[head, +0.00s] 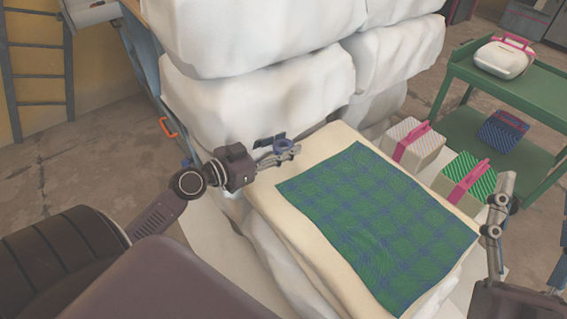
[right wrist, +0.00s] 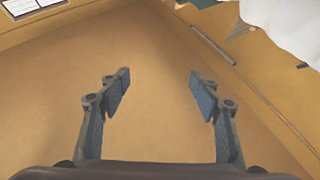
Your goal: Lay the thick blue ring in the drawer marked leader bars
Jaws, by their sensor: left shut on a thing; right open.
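My left gripper (head: 280,155) is shut on a small blue ring (head: 284,145) in the head view, beside the left edge of the padded stack. The fingers partly hide the ring. My right gripper is open and empty in the right wrist view (right wrist: 162,94), with its two fingers wide apart over a plain tan surface. No drawer marked leader bars can be made out in either view.
A green plaid cloth (head: 375,225) lies on a cream pad (head: 265,200) in front of large white bales (head: 250,40). Strapped boxes (head: 412,143) stand to the right, near a green cart (head: 515,95). A ladder (head: 40,75) stands at left.

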